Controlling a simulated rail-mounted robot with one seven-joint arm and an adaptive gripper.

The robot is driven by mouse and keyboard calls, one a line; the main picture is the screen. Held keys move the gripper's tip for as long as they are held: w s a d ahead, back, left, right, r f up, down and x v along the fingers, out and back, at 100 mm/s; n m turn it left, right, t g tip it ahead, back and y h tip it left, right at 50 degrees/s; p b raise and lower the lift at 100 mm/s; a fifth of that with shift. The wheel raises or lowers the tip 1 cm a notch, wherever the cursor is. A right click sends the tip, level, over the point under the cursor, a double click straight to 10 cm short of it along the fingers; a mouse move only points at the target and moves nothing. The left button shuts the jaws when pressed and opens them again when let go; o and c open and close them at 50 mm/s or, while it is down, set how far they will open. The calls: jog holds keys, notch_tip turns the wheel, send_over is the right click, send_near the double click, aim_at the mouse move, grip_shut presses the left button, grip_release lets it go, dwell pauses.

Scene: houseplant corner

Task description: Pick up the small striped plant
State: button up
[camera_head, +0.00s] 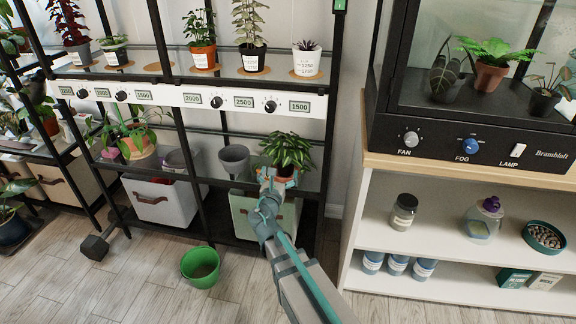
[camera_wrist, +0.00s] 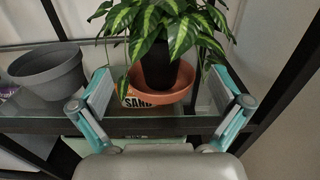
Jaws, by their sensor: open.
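A plant with light-and-dark green striped leaves (camera_wrist: 160,22) stands upright in a dark pot (camera_wrist: 158,68) on the lower glass shelf. The pot sits in a terracotta saucer (camera_wrist: 176,95). In the head view the plant (camera_head: 287,149) is right of centre, and my arm hides part of what lies under it. My gripper (camera_wrist: 162,78) is open, its fingers apart to the left and right of the saucer; it holds nothing. In the head view my gripper (camera_head: 273,183) is just in front of the pot. A small dark spiky plant (camera_head: 306,46) in a white pot stands on the upper shelf.
An empty grey pot (camera_wrist: 45,72) stands left of the saucer. A black rack post (camera_wrist: 285,75) is close on the right. A label reading SAND (camera_wrist: 138,99) shows just below the saucer. A green bucket (camera_head: 201,267) stands on the floor, left of my arm.

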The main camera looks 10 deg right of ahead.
aim_at(284, 162)
jog(key=b+x, duration=0.1)
jog(key=x, duration=0.4)
jog(key=shift+f, duration=0.1)
jog(key=b+x, duration=0.1)
jog(key=x, duration=0.3)
jog(key=shift+w+f, duration=0.1)
jog(key=shift+w, duration=0.25)
jog(key=shift+w+d, duration=0.15)
jog(key=shift+w, duration=0.1)
jog(key=shift+c, duration=0.3)
jog(key=c, duration=1.1)
